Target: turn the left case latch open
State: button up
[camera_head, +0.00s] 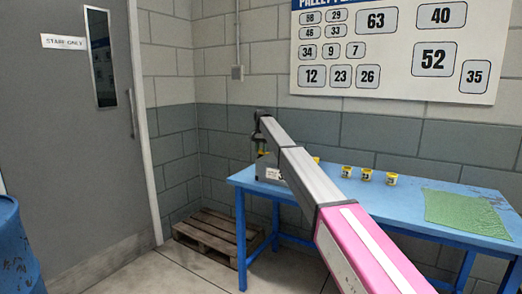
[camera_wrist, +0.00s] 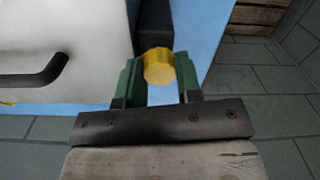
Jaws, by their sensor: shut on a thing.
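The grey-white case (camera_wrist: 95,35) fills the upper left of the wrist view, with a dark handle (camera_wrist: 35,74) on its front. A yellow latch knob (camera_wrist: 158,66) sits beside the case's right end in that view, against a dark part. My gripper (camera_wrist: 159,82) has its two green fingers on either side of this knob and is shut on it. In the head view the case (camera_head: 268,170) stands on the left end of the blue table, mostly hidden by my arm. My gripper (camera_head: 259,145) is small there, and the latch cannot be made out.
Several small yellow tubs (camera_head: 366,174) stand along the back of the blue table (camera_head: 390,205). A green mat (camera_head: 463,211) lies at its right end. A wooden pallet (camera_head: 215,236) lies on the floor left of the table. A blue drum (camera_head: 14,250) stands by the grey door.

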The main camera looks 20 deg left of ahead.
jog(key=n, duration=0.5)
jog(key=shift+n, duration=2.6)
jog(key=o, duration=0.9)
jog(key=shift+o, duration=0.2)
jog(key=shift+r, duration=0.1)
notch_tip(320, 180, up, 11)
